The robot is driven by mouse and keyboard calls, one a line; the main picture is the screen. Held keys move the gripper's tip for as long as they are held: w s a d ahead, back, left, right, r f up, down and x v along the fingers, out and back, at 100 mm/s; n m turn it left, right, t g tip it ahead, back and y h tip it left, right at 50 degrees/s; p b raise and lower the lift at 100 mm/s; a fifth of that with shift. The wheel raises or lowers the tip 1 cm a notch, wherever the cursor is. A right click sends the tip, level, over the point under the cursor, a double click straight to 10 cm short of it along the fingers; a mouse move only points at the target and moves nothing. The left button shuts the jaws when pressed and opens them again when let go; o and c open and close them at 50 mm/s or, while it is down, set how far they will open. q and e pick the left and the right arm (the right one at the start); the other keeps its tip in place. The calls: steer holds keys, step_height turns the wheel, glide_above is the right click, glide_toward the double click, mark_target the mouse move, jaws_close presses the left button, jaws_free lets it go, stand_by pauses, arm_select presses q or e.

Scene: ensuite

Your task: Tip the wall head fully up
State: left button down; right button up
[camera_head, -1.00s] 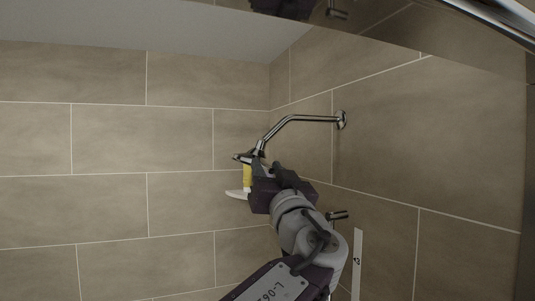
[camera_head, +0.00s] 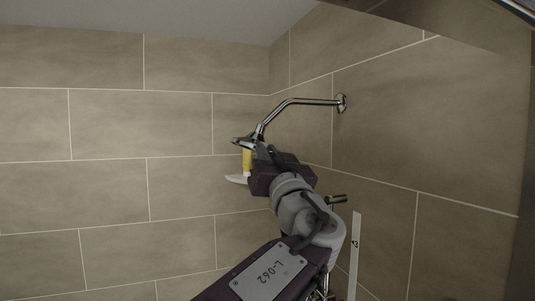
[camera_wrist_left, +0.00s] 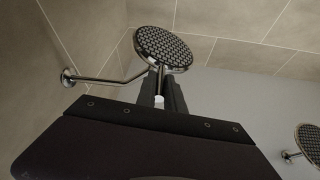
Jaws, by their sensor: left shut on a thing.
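The wall head (camera_head: 243,141) is a chrome shower head at the end of a bent pipe (camera_head: 300,101) from the right wall, seen almost edge-on in the head view. In the left wrist view the wall head (camera_wrist_left: 163,48) shows its round, dark nozzle face. My left gripper (camera_head: 254,147) reaches it from below right. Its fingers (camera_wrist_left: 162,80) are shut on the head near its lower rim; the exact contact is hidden. My right gripper is in neither view.
A second round shower head (camera_wrist_left: 309,141) shows at the right of the left wrist view. A small chrome fitting (camera_head: 337,199) projects from the right wall near my left arm. A yellow and white thing (camera_head: 247,160) shows beside the gripper; I cannot tell what it is.

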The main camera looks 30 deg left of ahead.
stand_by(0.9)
arm_select(q)
steer(key=shift+f+m+b, duration=0.1)
steer(key=shift+m+b, duration=0.2)
steer(key=shift+t+h, duration=0.3)
steer(key=shift+s+a+r+m+b, duration=0.1)
steer(key=shift+s+r+m+b, duration=0.15)
steer(key=shift+m, duration=0.55)
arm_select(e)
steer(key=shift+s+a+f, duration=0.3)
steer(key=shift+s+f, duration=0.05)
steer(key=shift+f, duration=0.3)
arm_select(q)
steer(key=shift+r, duration=0.1)
